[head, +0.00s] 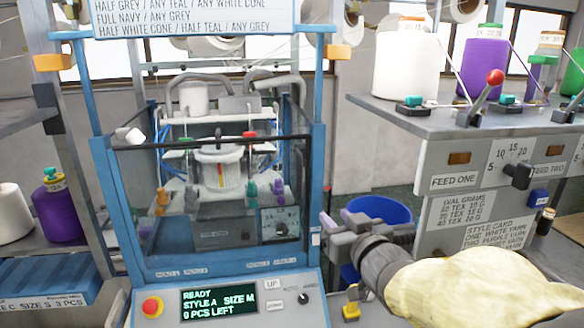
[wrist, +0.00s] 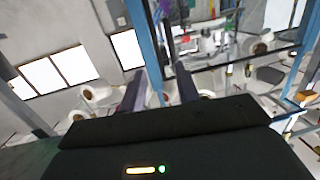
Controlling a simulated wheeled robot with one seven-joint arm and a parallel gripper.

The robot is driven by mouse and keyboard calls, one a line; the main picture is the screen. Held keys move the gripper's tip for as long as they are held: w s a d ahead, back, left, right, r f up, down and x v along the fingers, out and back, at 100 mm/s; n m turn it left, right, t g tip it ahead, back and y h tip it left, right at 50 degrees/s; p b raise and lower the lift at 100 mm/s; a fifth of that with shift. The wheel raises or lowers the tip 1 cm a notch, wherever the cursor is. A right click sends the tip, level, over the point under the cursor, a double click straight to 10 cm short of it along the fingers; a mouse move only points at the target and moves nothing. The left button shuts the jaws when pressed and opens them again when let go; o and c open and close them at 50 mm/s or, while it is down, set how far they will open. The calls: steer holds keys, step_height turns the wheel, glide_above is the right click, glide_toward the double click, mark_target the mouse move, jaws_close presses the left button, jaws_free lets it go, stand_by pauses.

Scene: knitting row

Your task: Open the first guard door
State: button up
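The guard door (head: 245,215) is a clear panel with a dark top bar, set in the blue frame of the knitting machine. It appears closed, though its hinge side is hard to tell. A pale block (head: 129,135) sits at its upper left corner. My gripper (head: 335,219) is just right of the frame's right post, with no visible hold on the door. In the wrist view my gripper (wrist: 160,88) shows two purple-grey fingers apart, with a blue post (wrist: 150,45) seen beyond the gap. The dark bar also shows there, at upper right.
Below the door is a control panel (head: 230,300) with a red stop button (head: 152,306) and a screen reading READY. A blue bin (head: 380,212) stands behind my gripper. At right is a grey feed cabinet (head: 470,180) with yarn cones and a red-knobbed lever (head: 487,88).

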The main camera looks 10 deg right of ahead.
mark_target(301, 176)
steer(key=r, duration=0.1)
steer(key=r+y, duration=0.1)
steer(key=a+r, duration=0.1)
steer(key=shift+s+n+t, duration=0.25)
steer(key=shift+n+t, duration=0.15)
steer(key=w+a+p, duration=0.1)
steer(key=w, duration=0.4)
steer(key=w+a+p, duration=0.1)
steer(key=w+p, duration=0.1)
steer(key=w, duration=0.4)
steer(key=w+a+p, duration=0.1)
steer(key=w, duration=0.5)
steer(key=shift+a+f, duration=0.1)
steer(key=shift+a, duration=0.1)
steer(key=shift+c, duration=0.4)
jaws_close()
